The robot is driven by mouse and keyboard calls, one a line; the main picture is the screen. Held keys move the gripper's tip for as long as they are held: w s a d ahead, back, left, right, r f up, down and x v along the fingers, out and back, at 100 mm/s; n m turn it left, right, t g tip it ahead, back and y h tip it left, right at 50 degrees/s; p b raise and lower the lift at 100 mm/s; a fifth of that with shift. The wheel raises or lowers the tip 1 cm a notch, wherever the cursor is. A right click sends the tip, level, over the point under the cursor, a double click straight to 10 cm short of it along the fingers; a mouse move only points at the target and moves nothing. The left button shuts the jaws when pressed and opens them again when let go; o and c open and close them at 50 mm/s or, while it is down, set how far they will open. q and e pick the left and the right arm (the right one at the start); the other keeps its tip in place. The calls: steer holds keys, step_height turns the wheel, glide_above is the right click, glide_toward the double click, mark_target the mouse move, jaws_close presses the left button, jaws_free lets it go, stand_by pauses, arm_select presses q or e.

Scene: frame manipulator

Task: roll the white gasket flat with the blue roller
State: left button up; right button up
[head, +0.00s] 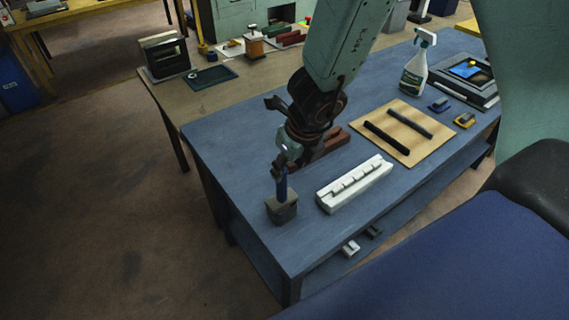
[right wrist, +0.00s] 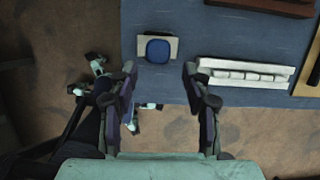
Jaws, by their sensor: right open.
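A blue upright handle (head: 282,188), which looks like the roller, stands in a grey block (head: 283,211) near the left front of the blue table. In the right wrist view its rounded blue top (right wrist: 158,50) shows over the pale block. My right gripper (head: 283,164) is above the handle, partly overlapping it in the head view. Its fingers (right wrist: 160,72) are open and apart, with nothing held between them. A long white block (head: 354,190) with a row of white segments lies to the right. I cannot tell whether this is the gasket. My left gripper is not in view.
A wooden board (head: 422,145) with two dark strips lies behind the white block. A reddish-brown piece (head: 330,146) is partly behind my gripper. A spray bottle (head: 417,68) and a flat dark device (head: 467,84) stand at the far right.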

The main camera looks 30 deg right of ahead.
mark_target(281, 184)
steer(key=shift+m, duration=0.3)
steer(key=b+x, duration=0.2)
steer(key=x, duration=0.2)
steer(key=shift+s+d+b, duration=0.1)
steer(key=shift+b, duration=0.2)
steer(key=shift+w+a+f+b, duration=0.25)
steer(key=shift+f+b, duration=0.15)
steer(key=shift+f, duration=0.15)
steer(key=shift+w+a+f+b, duration=0.25)
steer(key=shift+f+b, duration=0.1)
steer(key=shift+f, duration=0.6)
steer(key=shift+w+d+f+b, duration=0.15)
steer(key=shift+f+b, duration=0.2)
steer(key=shift+f, duration=0.1)
steer(key=shift+w+d+f+b, duration=0.1)
steer(key=shift+w+f+b, duration=0.05)
steer(key=shift+f+b, duration=0.3)
steer(key=shift+a, duration=0.3)
steer(key=shift+d, duration=0.25)
steer(key=c, duration=0.5)
steer(key=shift+a, duration=0.2)
jaws_close()
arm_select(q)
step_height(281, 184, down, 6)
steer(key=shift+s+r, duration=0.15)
arm_select(e)
steer(key=shift+d, duration=0.15)
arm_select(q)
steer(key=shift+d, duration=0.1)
